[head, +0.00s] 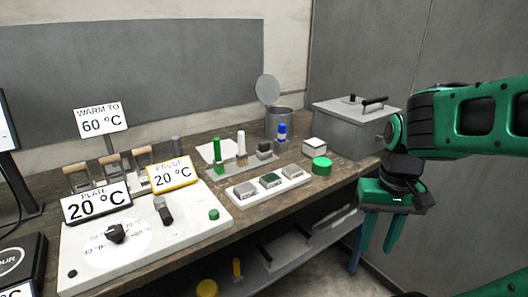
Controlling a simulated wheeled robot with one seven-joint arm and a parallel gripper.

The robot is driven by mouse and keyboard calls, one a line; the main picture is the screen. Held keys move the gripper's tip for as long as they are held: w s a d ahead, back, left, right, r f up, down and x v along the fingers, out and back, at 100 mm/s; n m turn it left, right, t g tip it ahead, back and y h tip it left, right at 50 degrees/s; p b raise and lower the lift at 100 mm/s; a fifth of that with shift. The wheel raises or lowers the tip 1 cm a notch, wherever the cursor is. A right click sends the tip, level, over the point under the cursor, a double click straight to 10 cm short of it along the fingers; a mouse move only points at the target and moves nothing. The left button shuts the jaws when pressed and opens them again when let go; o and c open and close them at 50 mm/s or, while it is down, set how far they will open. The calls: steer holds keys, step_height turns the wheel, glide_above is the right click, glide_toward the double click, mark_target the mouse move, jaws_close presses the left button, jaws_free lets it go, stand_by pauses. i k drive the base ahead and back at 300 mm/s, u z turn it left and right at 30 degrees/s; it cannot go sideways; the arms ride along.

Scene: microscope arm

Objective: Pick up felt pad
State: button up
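I cannot tell for certain which thing is the felt pad. A white tray (262,194) on the bench holds a row of small square pieces: a grey one (244,188), a dark green one (270,180) and another grey one (293,173). A round green piece (321,166) sits behind the tray's right end. My green gripper (375,247) hangs at the right, beyond the bench's front edge, with its fingers pointing down. The fingers are apart with nothing between them. It is clear of all these pieces.
A white control panel (190,226) with a black knob and temperature signs fills the left bench. Behind the tray, a grey rack (228,168) holds green, white and blue-capped items. A lidded grey box (352,128) and an open canister (279,122) stand behind. A lower shelf (278,276) holds dark-handled things.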

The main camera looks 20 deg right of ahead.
mark_target(264, 153)
steer(key=i, duration=0.95)
steer(key=u, duration=0.05)
